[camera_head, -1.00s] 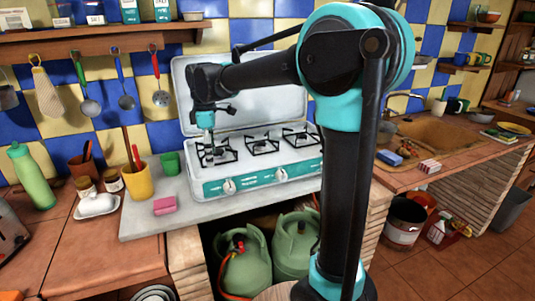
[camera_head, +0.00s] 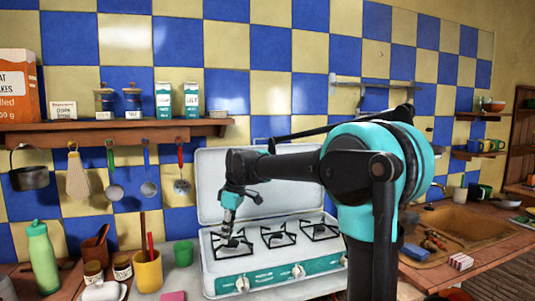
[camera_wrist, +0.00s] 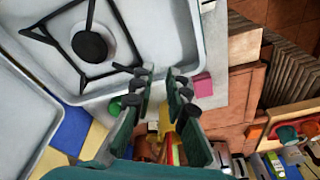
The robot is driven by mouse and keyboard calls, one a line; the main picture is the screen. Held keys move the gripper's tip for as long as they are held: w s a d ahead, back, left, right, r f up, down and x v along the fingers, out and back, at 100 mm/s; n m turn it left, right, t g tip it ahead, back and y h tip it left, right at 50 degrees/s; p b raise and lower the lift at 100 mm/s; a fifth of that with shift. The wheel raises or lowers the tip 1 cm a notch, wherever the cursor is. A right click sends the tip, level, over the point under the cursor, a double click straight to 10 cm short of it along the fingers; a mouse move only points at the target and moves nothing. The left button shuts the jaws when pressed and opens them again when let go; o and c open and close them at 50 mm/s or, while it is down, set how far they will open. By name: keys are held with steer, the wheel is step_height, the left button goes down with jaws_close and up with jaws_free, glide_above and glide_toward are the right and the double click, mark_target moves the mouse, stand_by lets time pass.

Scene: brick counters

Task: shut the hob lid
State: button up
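The hob lid (camera_head: 270,180) is a pale grey panel standing open, leaning upright behind the hob, close to the tiled wall. The white hob (camera_head: 214,270) has black burner grates and a teal front panel with knobs. My gripper (camera_head: 228,220) points down over the left burner, in front of the lid's left part; my arm covers part of the lid. In the wrist view my gripper (camera_wrist: 162,84) has its fingers apart with nothing held between them. That view also shows the hob (camera_wrist: 150,25) at the top and the lid (camera_wrist: 25,120) at lower left.
A green cup (camera_head: 183,254), a yellow mug (camera_head: 148,272) and a green bottle (camera_head: 42,262) stand left of the hob. Utensils hang under the shelf (camera_head: 110,132) at upper left. A sink (camera_head: 465,228) is at the right.

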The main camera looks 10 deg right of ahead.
steer(key=w+d+r+m+t+y, duration=0.4)
steer(key=w+d+r+m+y, duration=0.3)
steer(key=w+r+m, duration=0.6)
steer(key=w+d+r+m+t, duration=0.3)
steer(key=d+r+m+t, duration=0.1)
steer(key=d+r+m, duration=0.4)
steer(key=w+d+r+m+t, duration=0.3)
steer(key=d+r+m+t, duration=0.15)
steer(key=d+r, duration=0.6)
steer(key=shift+m, duration=0.35)
steer(key=x, duration=1.1)
steer(key=f+x, duration=0.1)
steer(key=x, duration=0.5)
steer(key=shift+w+d, duration=0.1)
steer(key=shift+d, duration=0.05)
steer(key=shift+c, duration=0.2)
jaws_close()
